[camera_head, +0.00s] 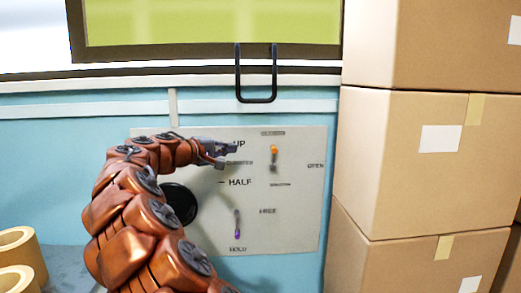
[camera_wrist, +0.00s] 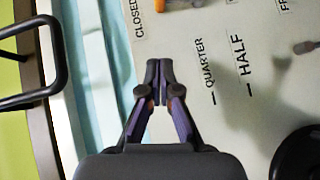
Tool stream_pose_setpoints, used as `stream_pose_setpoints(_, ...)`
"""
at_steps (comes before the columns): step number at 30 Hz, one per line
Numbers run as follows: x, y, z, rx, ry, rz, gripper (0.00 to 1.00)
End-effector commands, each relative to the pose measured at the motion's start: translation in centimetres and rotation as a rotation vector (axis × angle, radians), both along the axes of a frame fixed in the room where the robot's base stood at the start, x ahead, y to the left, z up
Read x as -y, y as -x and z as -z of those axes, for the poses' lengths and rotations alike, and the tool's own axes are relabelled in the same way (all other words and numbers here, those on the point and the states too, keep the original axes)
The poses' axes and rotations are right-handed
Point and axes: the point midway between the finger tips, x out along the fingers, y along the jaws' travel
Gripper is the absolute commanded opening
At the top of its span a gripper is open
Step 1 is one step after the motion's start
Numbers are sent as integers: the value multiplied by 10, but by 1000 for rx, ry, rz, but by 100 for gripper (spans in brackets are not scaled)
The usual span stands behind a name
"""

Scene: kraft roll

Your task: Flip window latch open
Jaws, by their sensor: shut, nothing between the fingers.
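A small lever with an orange grip (camera_head: 274,150) stands upright on the pale panel (camera_head: 300,215), pointing at the upper label, which reads CLOSED in the wrist view. The OPEN label (camera_head: 315,166) is to its right. A bit of orange (camera_wrist: 178,3) shows at the top edge of the wrist view; the rest is cut off. My gripper (camera_head: 234,148) is left of the orange lever, near the UP and QUARTER labels, and apart from it. In the wrist view my gripper (camera_wrist: 160,66) has its fingertips together, with nothing between them.
A purple-tipped lever (camera_head: 237,224) points down at HOLD. A round black knob (camera_head: 180,203) is behind my arm. A black U-shaped handle (camera_head: 257,99) hangs below the window. Stacked cartons (camera_head: 425,150) stand close at the right; tape rolls (camera_head: 22,250) lie at lower left.

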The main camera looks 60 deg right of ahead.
Motion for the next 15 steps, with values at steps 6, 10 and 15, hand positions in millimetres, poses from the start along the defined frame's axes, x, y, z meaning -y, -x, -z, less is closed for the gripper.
stream_pose_setpoints(6,17,2,1,-2,-3,2,0)
stream_pose_setpoints(10,38,5,4,-2,-4,3,0)
stream_pose_setpoints(15,66,8,7,0,-3,4,0)
